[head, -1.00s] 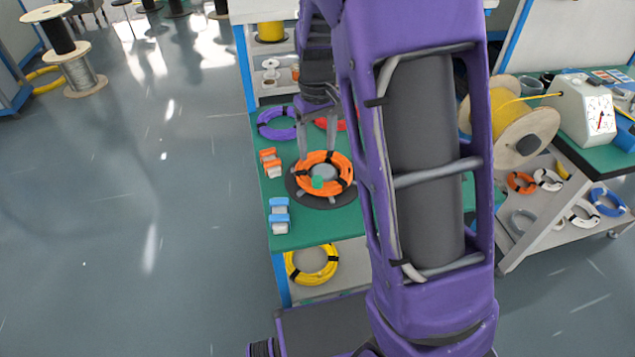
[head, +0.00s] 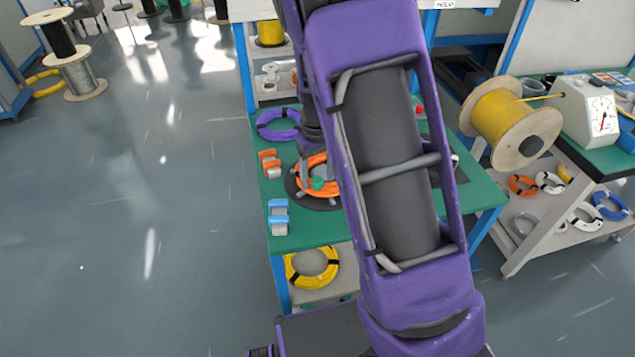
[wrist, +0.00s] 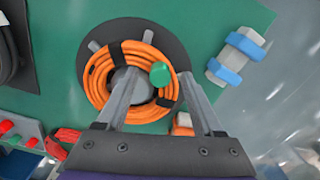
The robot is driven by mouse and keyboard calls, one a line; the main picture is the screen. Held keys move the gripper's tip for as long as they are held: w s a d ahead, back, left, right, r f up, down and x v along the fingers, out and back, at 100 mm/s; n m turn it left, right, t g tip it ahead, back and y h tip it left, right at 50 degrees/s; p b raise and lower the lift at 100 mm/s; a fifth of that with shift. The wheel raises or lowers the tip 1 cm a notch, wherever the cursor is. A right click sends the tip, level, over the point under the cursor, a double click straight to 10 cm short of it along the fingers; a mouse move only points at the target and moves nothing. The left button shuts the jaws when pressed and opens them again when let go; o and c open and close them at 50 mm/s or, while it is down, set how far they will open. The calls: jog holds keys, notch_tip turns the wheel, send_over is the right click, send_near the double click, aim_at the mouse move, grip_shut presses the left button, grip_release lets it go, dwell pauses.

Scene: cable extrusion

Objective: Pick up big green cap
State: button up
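My gripper (wrist: 158,73) is open and empty, fingers pointing over the coil. In the wrist view the cap lies between the fingertips, closer to the right one. I cannot tell how far above it the fingertips are. In the head view my arm hides most of the gripper and the coil's right side.
Blue-and-grey clips (head: 279,216) and orange-and-grey clips (head: 270,163) lie at the green table's left edge. A purple cable coil (head: 277,125) lies behind. In the wrist view a red-handled tool (wrist: 56,148) and a rack with red buttons (wrist: 20,135) are at lower left.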

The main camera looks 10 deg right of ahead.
grip_shut()
notch_tip(320, 180, up, 10)
jog(key=p, duration=0.1)
jog(key=shift+p, duration=0.4)
jog(key=c, duration=0.6)
grip_release()
jog(key=c, duration=0.4)
